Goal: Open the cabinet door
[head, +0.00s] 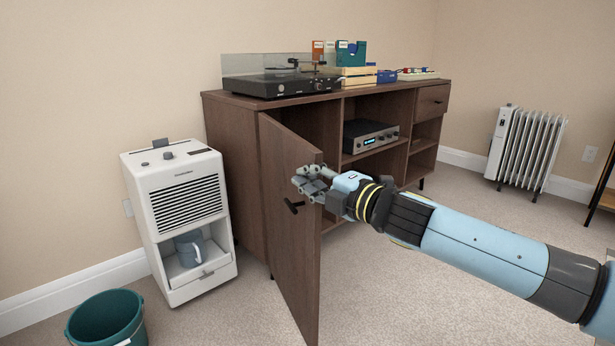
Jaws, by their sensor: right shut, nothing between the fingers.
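The brown wooden cabinet (231,160) stands against the wall. Its door (285,215), hinged on the left side, stands open and swung out toward me, with its outer face visible. A dark handle (293,206) sits near the door's free edge. My right gripper (303,180), on a light blue arm from the right, is shut and empty. It is at the door's free edge, just above the handle; I cannot tell whether it touches the door. The opening behind the door shows partly, and the arm hides some of the lower shelves. My left gripper is not in view.
A record player (282,84) and several boxes stand on the cabinet top. An amplifier (370,138) sits on an open shelf. A white dehumidifier (180,215) and a green bucket (108,318) stand left of the door. A white radiator (525,145) stands at the right.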

